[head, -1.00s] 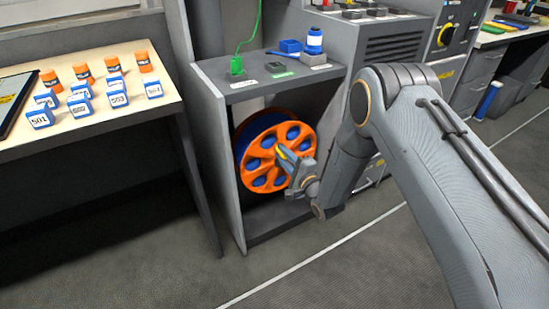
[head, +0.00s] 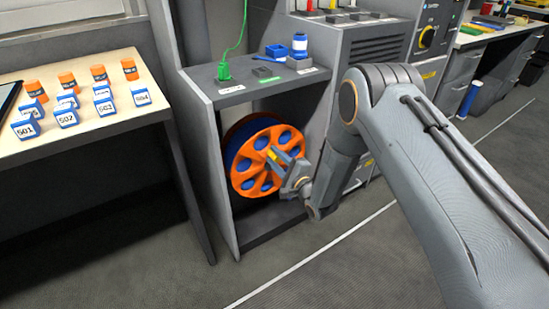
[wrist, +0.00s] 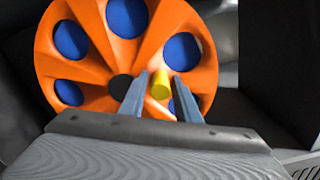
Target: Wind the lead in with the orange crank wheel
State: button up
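The orange crank wheel (head: 244,183) stands upright on a blue reel in the open bay under the grey console. It has several round holes, with blue showing through. In the wrist view the wheel (wrist: 90,98) fills the upper left and centre. Its yellow handle (wrist: 161,84) sticks out right of the dark hub. My gripper (wrist: 160,78) is open, with its two fingers on either side of the handle and a narrow gap showing at each side. In the head view my gripper (head: 277,157) is in front of the wheel and partly covers it. A green lead (head: 241,35) rises from a green plug (head: 224,70) on the console top.
The bay's left side panel (head: 212,165) and top shelf (head: 250,90) frame the wheel closely. A table (head: 110,127) at left holds numbered blue blocks and orange cylinders. The floor in front is clear.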

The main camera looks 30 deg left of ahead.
jog(key=p+v, duration=0.1)
jog(key=v, duration=0.7)
jog(key=shift+a, duration=0.1)
dwell(0.4)
